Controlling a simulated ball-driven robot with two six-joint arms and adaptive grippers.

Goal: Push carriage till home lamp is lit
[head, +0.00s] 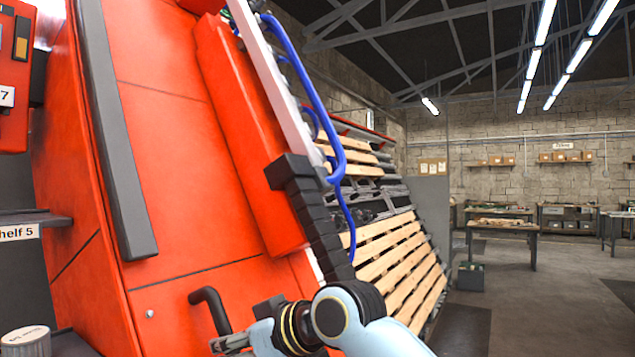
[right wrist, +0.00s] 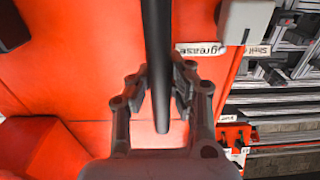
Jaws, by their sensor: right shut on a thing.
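The large red panel (head: 190,170), which looks like the carriage, fills the left half of the head view. A black bent handle (head: 212,305) stands out from its lower part. My right gripper (head: 240,330) is at this handle, low in the head view. In the right wrist view, the black handle (right wrist: 158,70) runs down between the two fingers of my right gripper (right wrist: 160,95), which is shut on it. The red surface (right wrist: 70,80) lies behind it. I cannot make out a home lamp in either view. My left gripper is not in view.
A grey shelf labelled "Shelf 5" (head: 20,232) is at the left edge. A black cable chain (head: 318,225) and a blue hose (head: 300,75) run down the machine's right side. Wooden pallets (head: 395,260) lean behind it. Open floor (head: 545,300) and workbenches (head: 505,228) are at right.

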